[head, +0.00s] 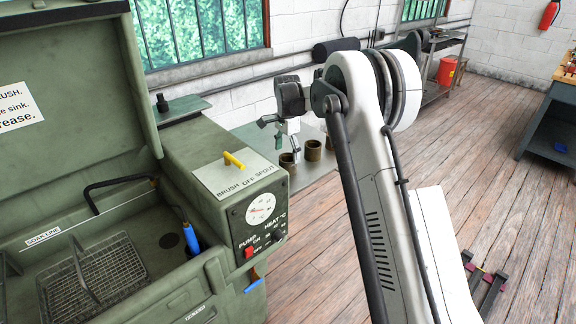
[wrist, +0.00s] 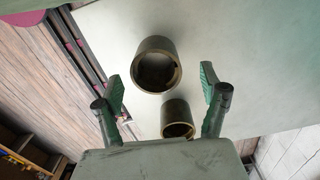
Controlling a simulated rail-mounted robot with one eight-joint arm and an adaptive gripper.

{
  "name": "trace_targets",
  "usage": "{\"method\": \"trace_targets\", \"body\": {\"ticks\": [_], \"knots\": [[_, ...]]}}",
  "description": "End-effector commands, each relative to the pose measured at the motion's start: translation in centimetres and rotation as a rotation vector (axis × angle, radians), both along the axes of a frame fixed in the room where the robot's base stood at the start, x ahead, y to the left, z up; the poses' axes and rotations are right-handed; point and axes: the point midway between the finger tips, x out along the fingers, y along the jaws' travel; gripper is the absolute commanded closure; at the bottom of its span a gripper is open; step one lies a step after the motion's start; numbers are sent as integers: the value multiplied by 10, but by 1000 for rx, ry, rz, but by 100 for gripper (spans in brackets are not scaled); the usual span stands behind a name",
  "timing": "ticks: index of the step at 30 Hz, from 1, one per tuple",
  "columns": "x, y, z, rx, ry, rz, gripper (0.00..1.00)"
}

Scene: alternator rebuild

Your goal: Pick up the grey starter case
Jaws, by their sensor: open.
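My gripper (head: 281,143) hangs over a grey table at the centre of the head view. In the wrist view my gripper (wrist: 163,92) is open, its green-padded fingers wide apart with nothing held. Ahead of it are two hollow round cases: a larger dark grey-brown one (wrist: 155,40) and a smaller brownish one (wrist: 177,106). The larger lies ahead of the fingertips, the smaller closer to the palm side of the picture. In the head view, brown-looking round cases (head: 312,150) and (head: 287,162) stand beside the gripper. I cannot tell surely which is the grey starter case.
The grey table top (head: 315,175) has bare room around the cases. A green parts washer (head: 205,190) with a raised lid stands left of it. A dark roll (head: 336,48) lies by the wall. A blue-sided bench (head: 553,125) is at the far right.

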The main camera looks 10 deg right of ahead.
Motion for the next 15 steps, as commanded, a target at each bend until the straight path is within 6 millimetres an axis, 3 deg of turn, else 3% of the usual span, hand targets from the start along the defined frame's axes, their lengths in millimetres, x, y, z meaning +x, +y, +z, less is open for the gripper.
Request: {"method": "trace_targets", "body": {"ticks": [5,15], "knots": [[-1,-1,-11,0,0,0,25],[-4,-4,-51,0,0,0,25]]}}
